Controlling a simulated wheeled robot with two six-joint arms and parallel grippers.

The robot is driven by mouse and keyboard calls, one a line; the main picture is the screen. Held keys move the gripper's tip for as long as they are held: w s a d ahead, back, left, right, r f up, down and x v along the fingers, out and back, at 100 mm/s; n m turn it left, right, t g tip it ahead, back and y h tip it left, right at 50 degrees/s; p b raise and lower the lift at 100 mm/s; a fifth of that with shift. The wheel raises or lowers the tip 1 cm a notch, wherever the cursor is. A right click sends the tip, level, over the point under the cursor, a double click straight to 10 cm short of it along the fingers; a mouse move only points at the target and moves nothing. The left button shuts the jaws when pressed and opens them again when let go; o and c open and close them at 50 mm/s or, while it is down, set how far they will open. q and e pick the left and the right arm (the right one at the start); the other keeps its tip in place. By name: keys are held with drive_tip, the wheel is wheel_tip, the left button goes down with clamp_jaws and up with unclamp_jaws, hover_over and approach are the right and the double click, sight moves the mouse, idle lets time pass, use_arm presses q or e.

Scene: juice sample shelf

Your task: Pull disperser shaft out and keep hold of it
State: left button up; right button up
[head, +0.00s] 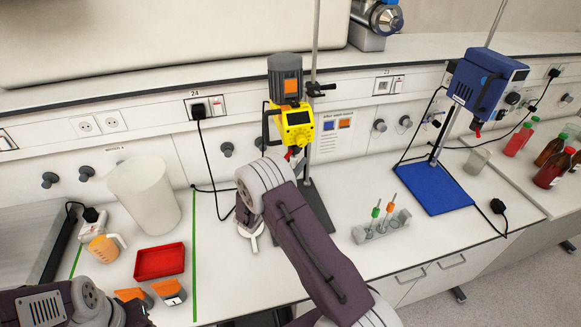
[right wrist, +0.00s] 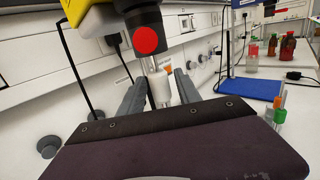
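The yellow disperser drive (head: 298,122) with its dark grey motor hangs on a stand at the middle of the bench in the head view. Its lower end with a red round part (right wrist: 146,41) shows in the right wrist view. The disperser shaft (right wrist: 160,86) runs down from it, metal above and whitish below. My right gripper (right wrist: 161,82) has one grey finger on each side of the shaft, close to it. I cannot tell whether the fingers touch it. My right arm hides most of the shaft in the head view. My left arm is low at the left; its fingers do not show.
A tube rack (head: 382,228) and a blue stirrer stand (head: 434,189) are to the right. A dark cable hangs beside the drive.

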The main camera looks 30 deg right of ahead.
clamp_jaws()
drive_tip(key=shift+f+b, duration=0.7)
idle(0.6)
drive_tip(key=shift+f+b, duration=1.75)
drive_tip(key=shift+f, duration=0.05)
